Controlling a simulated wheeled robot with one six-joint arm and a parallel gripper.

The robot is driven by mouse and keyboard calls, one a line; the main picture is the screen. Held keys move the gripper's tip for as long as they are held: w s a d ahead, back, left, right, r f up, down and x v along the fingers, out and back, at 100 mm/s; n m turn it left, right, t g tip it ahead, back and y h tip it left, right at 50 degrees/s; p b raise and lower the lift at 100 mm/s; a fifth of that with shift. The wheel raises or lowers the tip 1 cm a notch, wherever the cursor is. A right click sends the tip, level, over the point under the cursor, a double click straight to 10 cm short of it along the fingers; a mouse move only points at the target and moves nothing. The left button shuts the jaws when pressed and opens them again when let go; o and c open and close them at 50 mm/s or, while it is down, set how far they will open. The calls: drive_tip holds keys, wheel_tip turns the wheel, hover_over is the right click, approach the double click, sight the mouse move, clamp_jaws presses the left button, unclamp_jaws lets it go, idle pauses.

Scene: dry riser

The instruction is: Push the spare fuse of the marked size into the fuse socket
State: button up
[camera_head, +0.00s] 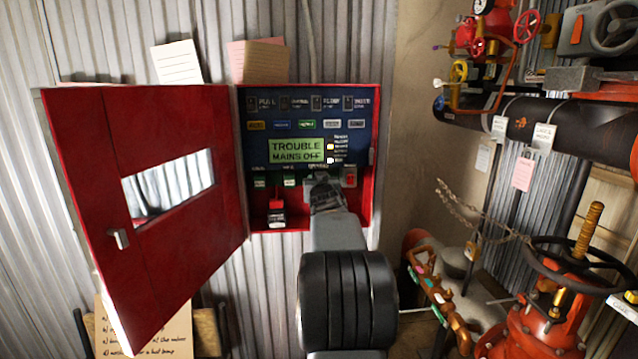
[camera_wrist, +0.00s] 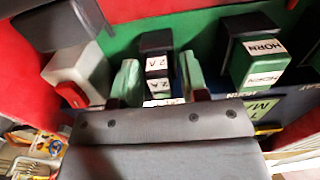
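My gripper (camera_wrist: 160,82) reaches the lower row of the panel inside the open red cabinet (camera_head: 307,229). In the wrist view its two green-tipped fingers stand on either side of a dark fuse (camera_wrist: 157,62) marked 2A. I cannot tell whether the fingers press on the fuse or stand slightly apart from it. The fuse lies in line with the socket row; how deep it sits is not clear. In the head view my arm hides the fuse and most of the gripper. A green fuse marked HORN (camera_wrist: 258,70) sits beside it in a black holder.
The red cabinet door (camera_head: 165,262) hangs open at the left. The lit display (camera_head: 297,151) reads TROUBLE MAINS OFF. A red block (camera_head: 276,212) sits low in the cabinet. A grey-white part with red (camera_wrist: 76,75) stands close by my gripper. Pipes and a valve wheel (camera_head: 590,265) fill the right.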

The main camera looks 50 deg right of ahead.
drive_tip(key=shift+o, duration=0.8)
drive_tip(key=v, duration=1.4)
drive_tip(key=shift+b, duration=0.4)
drive_tip(key=shift+c, duration=0.2)
